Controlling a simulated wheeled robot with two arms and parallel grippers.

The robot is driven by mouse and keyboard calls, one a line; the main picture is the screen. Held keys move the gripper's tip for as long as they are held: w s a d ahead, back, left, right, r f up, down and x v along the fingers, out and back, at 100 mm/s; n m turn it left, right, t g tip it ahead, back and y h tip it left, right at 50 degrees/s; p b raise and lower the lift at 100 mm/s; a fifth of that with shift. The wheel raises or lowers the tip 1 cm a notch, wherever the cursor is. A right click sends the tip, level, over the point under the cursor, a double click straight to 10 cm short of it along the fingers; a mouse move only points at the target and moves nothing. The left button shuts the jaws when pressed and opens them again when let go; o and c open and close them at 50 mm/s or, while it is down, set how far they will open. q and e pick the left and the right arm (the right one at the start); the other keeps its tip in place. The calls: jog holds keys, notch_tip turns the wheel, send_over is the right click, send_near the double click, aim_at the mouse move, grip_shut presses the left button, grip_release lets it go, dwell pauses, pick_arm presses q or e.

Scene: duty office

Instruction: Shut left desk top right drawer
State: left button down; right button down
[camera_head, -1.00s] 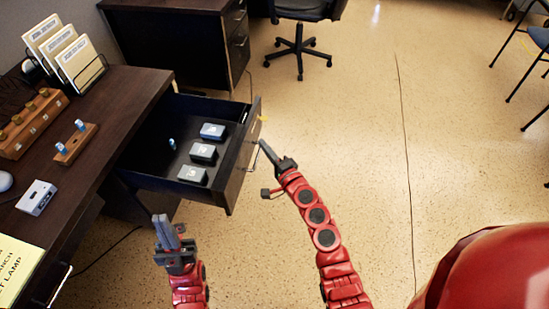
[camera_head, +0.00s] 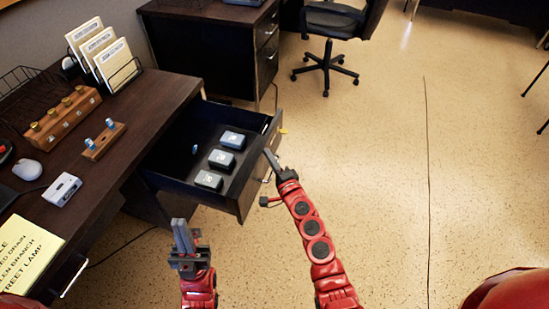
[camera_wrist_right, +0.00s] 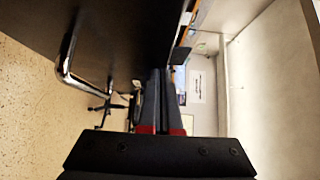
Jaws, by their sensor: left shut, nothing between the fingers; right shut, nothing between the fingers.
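The left desk's top right drawer (camera_head: 230,192) stands well open, its dark front panel facing right. Inside are several small dark boxes with pale labels (camera_head: 221,159) and a small blue-topped item (camera_head: 194,149). My right gripper (camera_head: 269,158) is shut and empty, its fingertips close by the outer face of the drawer front near the handle; I cannot tell whether they touch. In the right wrist view the shut fingers (camera_wrist_right: 160,98) point along a dark panel with a metal handle (camera_wrist_right: 68,65). My left gripper (camera_head: 181,234) is shut and empty, below and left of the drawer.
The left desk (camera_head: 130,135) carries a wooden block with knobs (camera_head: 65,118), a card rack (camera_head: 105,55), a mouse (camera_head: 27,169) and a yellow sheet (camera_head: 25,252). Another desk (camera_head: 205,45) and an office chair (camera_head: 328,55) stand behind. The floor to the right is clear.

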jog(key=w+a+b, duration=0.2)
jog(key=a, duration=0.3)
jog(key=w+a+b, duration=0.2)
jog(key=a, duration=0.4)
jog(key=w+a+b, duration=0.2)
jog(key=a, duration=0.3)
jog(key=shift+w+a+f, duration=0.3)
jog(key=w+a+b, duration=0.3)
jog(key=a+b, duration=0.3)
jog(key=a, duration=0.1)
jog(key=w+a+b, duration=0.3)
jog(key=a+b, duration=0.4)
jog(key=a, duration=0.1)
jog(key=shift+r, duration=0.45)
